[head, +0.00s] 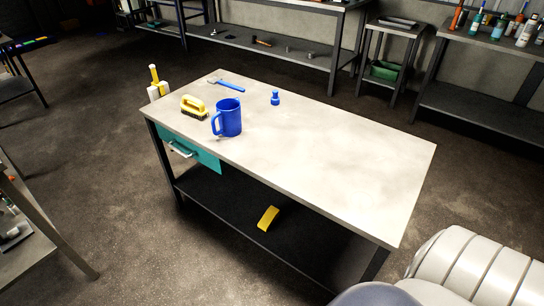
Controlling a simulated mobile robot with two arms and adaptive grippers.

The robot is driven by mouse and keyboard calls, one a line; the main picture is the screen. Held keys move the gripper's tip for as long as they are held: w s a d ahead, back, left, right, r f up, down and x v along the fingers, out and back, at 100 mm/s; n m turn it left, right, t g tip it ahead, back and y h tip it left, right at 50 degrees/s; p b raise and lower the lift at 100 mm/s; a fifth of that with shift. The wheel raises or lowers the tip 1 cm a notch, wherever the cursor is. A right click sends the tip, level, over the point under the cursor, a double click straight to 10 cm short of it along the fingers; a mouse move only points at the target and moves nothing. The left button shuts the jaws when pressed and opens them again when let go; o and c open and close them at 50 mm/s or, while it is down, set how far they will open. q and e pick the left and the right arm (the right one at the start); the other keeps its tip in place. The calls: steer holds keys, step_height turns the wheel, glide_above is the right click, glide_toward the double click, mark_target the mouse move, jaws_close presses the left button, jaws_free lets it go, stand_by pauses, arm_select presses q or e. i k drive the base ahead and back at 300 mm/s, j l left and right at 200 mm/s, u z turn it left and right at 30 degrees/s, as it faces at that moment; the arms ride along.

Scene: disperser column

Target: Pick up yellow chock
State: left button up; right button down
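A yellow block that looks like the chock (268,219) lies on the dark lower shelf (225,213) of the workbench, under the front part of the tabletop. It looks tilted or wedge-shaped; its exact shape is hard to tell at this size. Neither my left nor my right gripper shows in the head view. Only a pale, ribbed part of my own body shows at the lower right.
The tabletop (340,165) holds a blue mug (229,118), a yellow brush (194,106), a blue-handled tool (228,86) and a small blue object (275,97). A teal drawer (190,152) hangs under its left end. The floor in front is clear.

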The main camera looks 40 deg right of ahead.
mark_target(271, 215)
steer(key=z, duration=1.15)
steer(key=j+z, duration=0.15)
steer(key=z, duration=0.45)
steer(key=i+j+z, duration=0.15)
steer(key=j+z, duration=0.2)
steer(key=j, duration=0.75)
steer(key=j+z, duration=0.4)
steer(key=j, duration=0.7)
